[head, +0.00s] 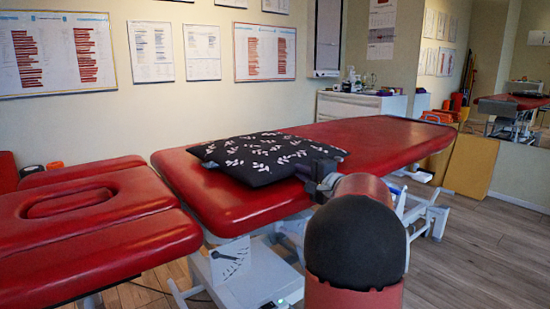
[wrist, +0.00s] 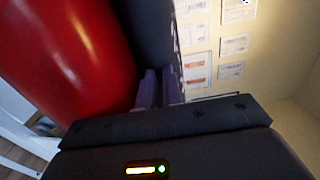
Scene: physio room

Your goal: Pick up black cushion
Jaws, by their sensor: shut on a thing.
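The black cushion (head: 262,156) with a white leaf pattern lies on the red treatment table (head: 385,135) in the head view. My gripper (head: 322,181) is at the cushion's right front edge, partly hidden by my own arm. In the wrist view the cushion (wrist: 150,32) shows as a dark shape running up from the fingers, beside the red table surface (wrist: 70,50). My gripper (wrist: 160,88) is shut on the cushion's edge there. The exact grip is dark and hard to make out. I cannot tell whether the cushion is lifted off the table.
A second red table part with an oval face hole (head: 85,202) stands at the left. A white cabinet (head: 360,104) with small items stands behind the table. Framed charts hang on the wall. The wooden floor (head: 480,250) at the right is clear.

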